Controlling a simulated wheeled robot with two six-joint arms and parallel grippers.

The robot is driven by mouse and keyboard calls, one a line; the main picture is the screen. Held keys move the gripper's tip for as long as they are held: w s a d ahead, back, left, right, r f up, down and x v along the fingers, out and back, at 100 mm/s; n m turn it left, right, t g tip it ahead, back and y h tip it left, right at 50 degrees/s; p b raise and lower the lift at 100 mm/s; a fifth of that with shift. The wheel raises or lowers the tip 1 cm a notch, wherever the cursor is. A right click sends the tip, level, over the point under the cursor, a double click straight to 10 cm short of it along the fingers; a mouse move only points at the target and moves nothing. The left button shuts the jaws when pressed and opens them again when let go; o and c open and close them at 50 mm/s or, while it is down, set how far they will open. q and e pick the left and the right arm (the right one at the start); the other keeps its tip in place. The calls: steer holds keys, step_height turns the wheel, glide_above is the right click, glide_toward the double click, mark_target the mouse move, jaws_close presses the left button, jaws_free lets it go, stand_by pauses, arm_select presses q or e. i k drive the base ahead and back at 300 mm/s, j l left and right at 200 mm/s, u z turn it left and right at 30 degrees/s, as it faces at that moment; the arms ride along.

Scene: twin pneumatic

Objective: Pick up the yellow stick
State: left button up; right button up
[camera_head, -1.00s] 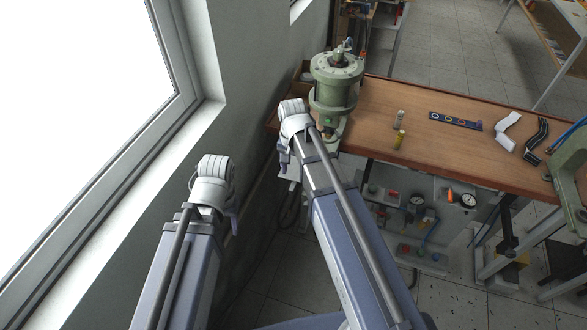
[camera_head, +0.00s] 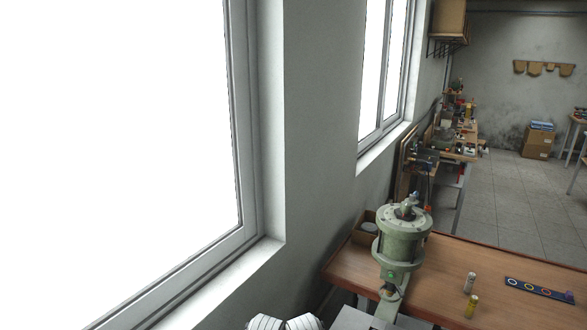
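The yellow stick (camera_head: 471,307) is a short yellow cylinder standing upright on the wooden table (camera_head: 450,262), near the bottom right of the head view. A similar pale grey-tan cylinder (camera_head: 470,282) stands just behind it. Only the top of a white part of one of my arms shows at the bottom edge, left of the table. Neither gripper's fingers are in the picture, and nothing of mine is near the yellow stick.
A green pneumatic cylinder (camera_head: 403,238) stands at the table's left end, left of the stick. A dark strip with coloured rings (camera_head: 540,289) lies to the right. A wall with bright windows (camera_head: 150,130) fills the left. A cluttered bench (camera_head: 458,140) stands farther back.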

mark_target(474, 300)
steer(key=z, duration=1.4)
